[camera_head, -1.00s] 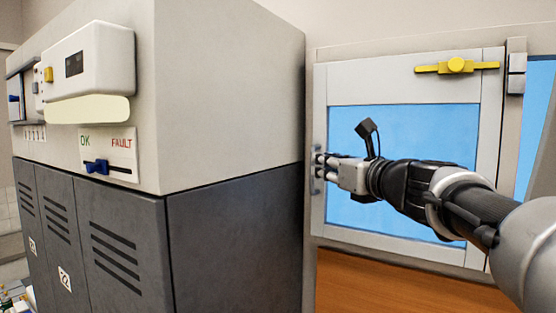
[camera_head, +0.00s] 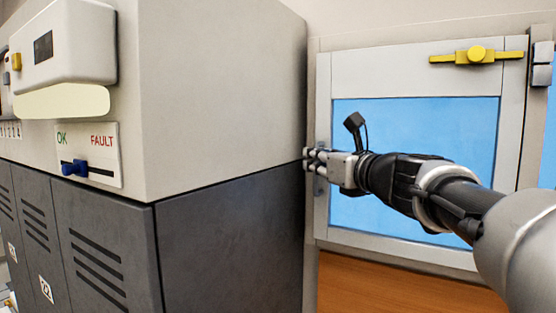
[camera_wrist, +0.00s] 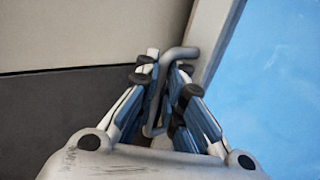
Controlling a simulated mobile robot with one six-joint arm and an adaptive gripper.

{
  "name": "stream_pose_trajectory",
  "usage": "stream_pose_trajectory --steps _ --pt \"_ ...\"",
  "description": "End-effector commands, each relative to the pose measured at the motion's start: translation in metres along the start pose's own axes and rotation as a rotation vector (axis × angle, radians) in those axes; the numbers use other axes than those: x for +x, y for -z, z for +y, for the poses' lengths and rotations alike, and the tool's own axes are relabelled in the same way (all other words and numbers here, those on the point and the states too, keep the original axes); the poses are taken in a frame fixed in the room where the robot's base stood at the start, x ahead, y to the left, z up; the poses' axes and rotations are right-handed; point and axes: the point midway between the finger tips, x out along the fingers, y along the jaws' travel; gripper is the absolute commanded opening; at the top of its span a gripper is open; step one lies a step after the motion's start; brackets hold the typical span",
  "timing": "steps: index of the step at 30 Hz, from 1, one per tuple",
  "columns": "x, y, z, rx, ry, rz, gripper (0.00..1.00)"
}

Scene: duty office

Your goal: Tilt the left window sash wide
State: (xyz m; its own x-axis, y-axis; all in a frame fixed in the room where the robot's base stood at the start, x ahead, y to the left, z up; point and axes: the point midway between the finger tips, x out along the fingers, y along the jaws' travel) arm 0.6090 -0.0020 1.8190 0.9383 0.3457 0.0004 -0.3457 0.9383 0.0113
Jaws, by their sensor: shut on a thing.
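The left window sash (camera_head: 400,82) has a pale grey frame around a blue pane (camera_head: 450,130). A yellow latch (camera_head: 477,55) lies level on its top rail. My gripper (camera_head: 314,160) is at the left stile of the sash, in the narrow space beside the cabinet. It is shut on the grey sash handle (camera_head: 320,186), which is partly hidden by the fingers. In the wrist view the bent handle (camera_wrist: 180,53) passes between the fingers of my gripper (camera_wrist: 163,85). Whether the sash is tilted at all is hard to tell.
A large cabinet (camera_head: 220,100), pale above and dark grey below, stands close on the left of my gripper. It carries a slider panel marked OK and FAULT (camera_head: 88,155). A wooden surface (camera_head: 390,285) lies below the window. Another window part (camera_head: 542,70) stands at the right edge.

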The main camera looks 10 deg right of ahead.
Motion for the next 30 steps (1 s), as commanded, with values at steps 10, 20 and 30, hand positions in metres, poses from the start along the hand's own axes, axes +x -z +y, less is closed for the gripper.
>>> stream_pose_trajectory --steps 10,20,30 --pt "0.000 0.000 0.000 -0.003 -0.001 0.000 0.00" --pt "-0.004 0.007 0.007 -0.036 -0.002 -0.022 0.00" --pt "-0.017 0.020 0.026 -0.142 -0.004 -0.090 0.00"
